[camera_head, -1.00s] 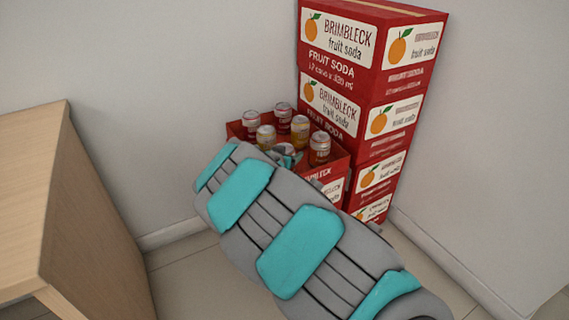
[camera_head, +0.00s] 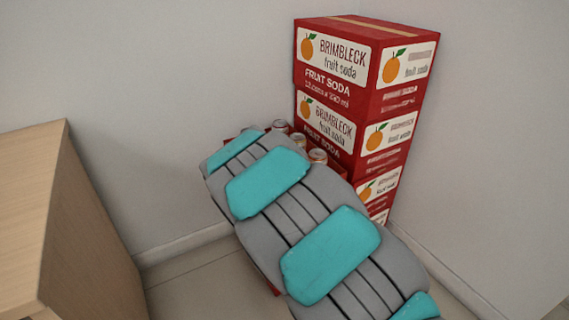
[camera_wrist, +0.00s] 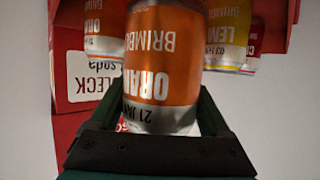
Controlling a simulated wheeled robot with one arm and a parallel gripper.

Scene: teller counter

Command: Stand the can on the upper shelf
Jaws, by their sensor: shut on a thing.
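An orange can (camera_wrist: 163,65) with silver bands stands large in the middle of the wrist view, its printing upside down there. My gripper (camera_wrist: 160,108) is shut on it, with a dark green finger on each side. In the head view my grey and turquoise arm hides the gripper and the held can. The upper shelf is not recognisable in either view.
Other cans (camera_head: 318,156) stand in an open red carton, mostly behind my arm. In the wrist view an orange can (camera_wrist: 105,28) and a yellow can (camera_wrist: 229,30) are close by. A tall stack of red soda cartons (camera_head: 340,90) stands behind, against the walls. A wooden cabinet (camera_head: 45,200) is at left.

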